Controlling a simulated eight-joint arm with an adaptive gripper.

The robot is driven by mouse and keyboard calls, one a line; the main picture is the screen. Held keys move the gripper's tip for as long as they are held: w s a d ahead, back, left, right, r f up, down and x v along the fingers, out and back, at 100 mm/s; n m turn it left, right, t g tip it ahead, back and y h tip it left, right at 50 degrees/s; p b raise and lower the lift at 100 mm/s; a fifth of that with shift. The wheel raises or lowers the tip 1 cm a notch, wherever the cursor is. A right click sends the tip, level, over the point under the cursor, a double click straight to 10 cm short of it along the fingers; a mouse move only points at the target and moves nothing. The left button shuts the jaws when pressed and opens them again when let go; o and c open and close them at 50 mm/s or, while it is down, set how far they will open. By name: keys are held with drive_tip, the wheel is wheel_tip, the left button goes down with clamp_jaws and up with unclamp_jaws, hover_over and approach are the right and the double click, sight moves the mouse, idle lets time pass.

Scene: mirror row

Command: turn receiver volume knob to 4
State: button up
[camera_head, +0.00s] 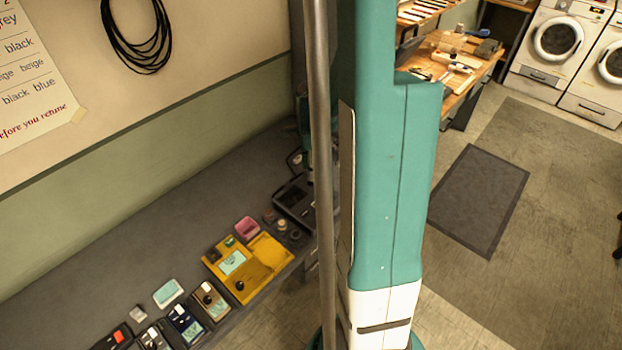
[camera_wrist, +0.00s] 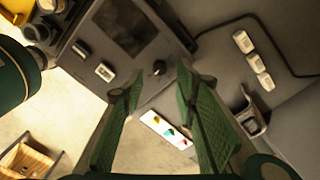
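A dark grey box with a dark screen, which looks like the receiver (camera_wrist: 150,48), lies under my gripper in the wrist view. A small dark round knob (camera_wrist: 158,68) stands on it near one edge; its scale and pointer are too small to read. My gripper (camera_wrist: 159,84) shows two green ridged fingers, spread apart and empty. The knob appears between and just beyond the fingertips, with no visible contact. In the head view a dark box (camera_head: 291,199), probably the same one, is partly hidden behind my pole and arm.
A white card with coloured marks (camera_wrist: 167,130) shows between the fingers. Several white blocks (camera_wrist: 254,60) and a black cable lie to the right. In the head view, a yellow device (camera_head: 240,288) and several small boxes line the bench (camera_head: 150,235).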

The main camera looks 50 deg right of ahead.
drive_tip(key=shift+f+b, duration=0.3)
drive_tip(key=shift+f, duration=2.15)
drive_tip(key=c, duration=0.9)
